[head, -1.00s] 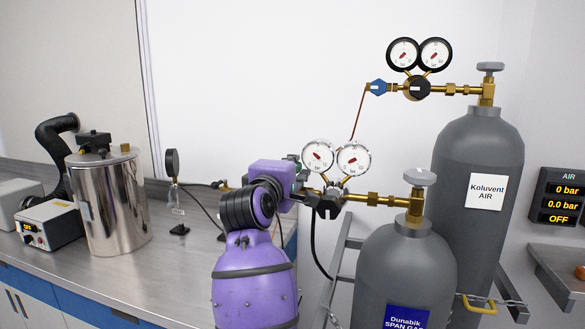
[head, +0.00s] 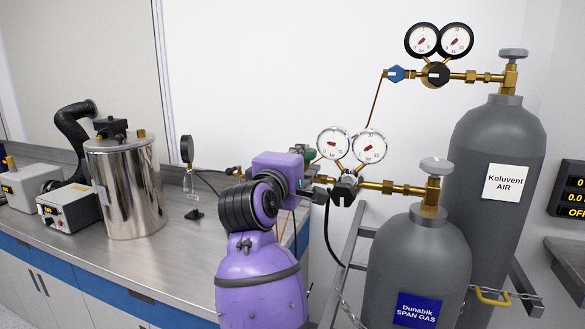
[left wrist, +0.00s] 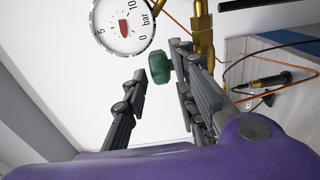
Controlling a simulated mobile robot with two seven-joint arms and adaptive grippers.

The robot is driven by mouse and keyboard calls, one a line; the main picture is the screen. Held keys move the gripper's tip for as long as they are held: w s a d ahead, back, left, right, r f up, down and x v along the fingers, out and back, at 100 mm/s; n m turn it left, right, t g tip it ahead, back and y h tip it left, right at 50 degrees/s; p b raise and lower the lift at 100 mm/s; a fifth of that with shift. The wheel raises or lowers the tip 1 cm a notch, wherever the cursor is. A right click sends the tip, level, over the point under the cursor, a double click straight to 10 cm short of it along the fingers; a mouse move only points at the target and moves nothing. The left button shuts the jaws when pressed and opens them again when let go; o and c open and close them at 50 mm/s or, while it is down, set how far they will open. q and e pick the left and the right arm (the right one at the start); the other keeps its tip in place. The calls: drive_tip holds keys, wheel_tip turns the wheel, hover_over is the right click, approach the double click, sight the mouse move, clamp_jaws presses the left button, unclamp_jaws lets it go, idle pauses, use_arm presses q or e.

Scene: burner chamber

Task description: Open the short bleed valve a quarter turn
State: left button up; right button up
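A green knob (left wrist: 160,67) shows in the left wrist view beside a brass fitting (left wrist: 203,30); no label tells whether it is the short bleed valve. A green part (head: 309,153) also shows in the head view, left of the span gas gauges (head: 350,145). My left gripper (left wrist: 160,61) is open, its two dark fingers apart, with the green knob between or just beyond the tips; contact cannot be told. In the head view its fingers (head: 318,193) are partly hidden behind my purple wrist. My right gripper is in neither view.
The span gas cylinder (head: 415,265) with its silver-topped valve (head: 435,167) stands right of my arm, the Koluvent air cylinder (head: 500,150) behind it. A bench (head: 160,255) on the left holds a steel vessel (head: 122,190) and control boxes. A black hose (head: 328,235) hangs below the regulator.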

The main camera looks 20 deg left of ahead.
use_arm(q)
drive_tip(key=s, duration=0.7)
drive_tip(key=shift+s, duration=0.25)
drive_tip(key=shift+a, duration=0.1)
